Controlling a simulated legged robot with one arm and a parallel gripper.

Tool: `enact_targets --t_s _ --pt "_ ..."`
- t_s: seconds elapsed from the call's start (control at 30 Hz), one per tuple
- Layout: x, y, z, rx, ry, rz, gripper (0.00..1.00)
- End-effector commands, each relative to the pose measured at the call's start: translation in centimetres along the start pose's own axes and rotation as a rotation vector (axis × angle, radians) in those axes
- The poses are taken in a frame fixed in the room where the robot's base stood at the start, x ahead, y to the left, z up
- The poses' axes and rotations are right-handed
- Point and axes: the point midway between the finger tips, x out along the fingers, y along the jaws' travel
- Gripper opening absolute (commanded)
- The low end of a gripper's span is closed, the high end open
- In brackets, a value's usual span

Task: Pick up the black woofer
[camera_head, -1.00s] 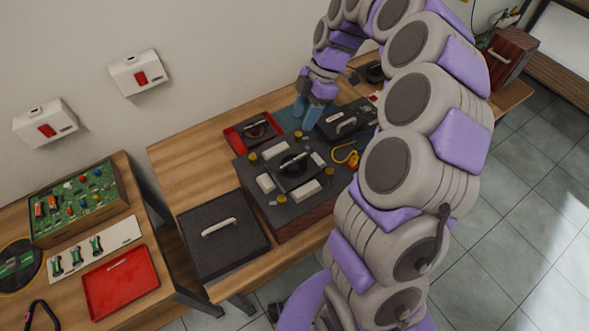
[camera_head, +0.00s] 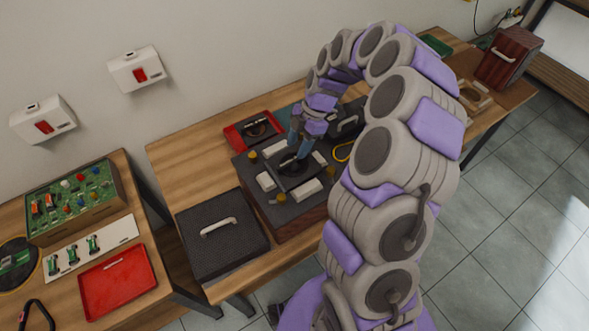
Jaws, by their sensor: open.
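A black round part with a bar handle, which looks like the woofer (camera_head: 284,172), sits in the middle of the dark top of a wooden speaker cabinet (camera_head: 285,218). My gripper (camera_head: 298,150) is open and points down just above this part's far side. The blue-grey fingers and the arm hide some of it. I cannot tell whether the fingers touch its handle. A similar dark round part (camera_head: 254,128) lies in a red tray (camera_head: 231,137) behind the cabinet.
White blocks and yellow knobs surround the woofer. A black mesh panel with a handle (camera_head: 190,240) lies to the left. A dark handled box (camera_head: 345,119) and yellow cable (camera_head: 342,152) are to the right. Bare wood (camera_head: 185,165) is free at the back left.

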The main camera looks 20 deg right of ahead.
Motion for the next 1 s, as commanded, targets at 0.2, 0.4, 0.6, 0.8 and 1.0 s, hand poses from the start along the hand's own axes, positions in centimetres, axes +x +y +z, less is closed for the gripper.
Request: enact_targets --t_s 0.2,0.4,0.6,0.8,1.0 --pt "1.0 0.0 0.2 0.001 0.000 0.000 0.47" --pt "3.6 -0.2 1.0 0.004 -0.001 -0.001 0.47" --pt "5.7 -0.2 0.9 0.002 -0.001 0.000 0.47" --pt "5.6 -0.2 0.8 0.002 -0.001 0.002 0.47" --pt "5.6 -0.2 0.9 0.001 -0.001 0.002 0.47"
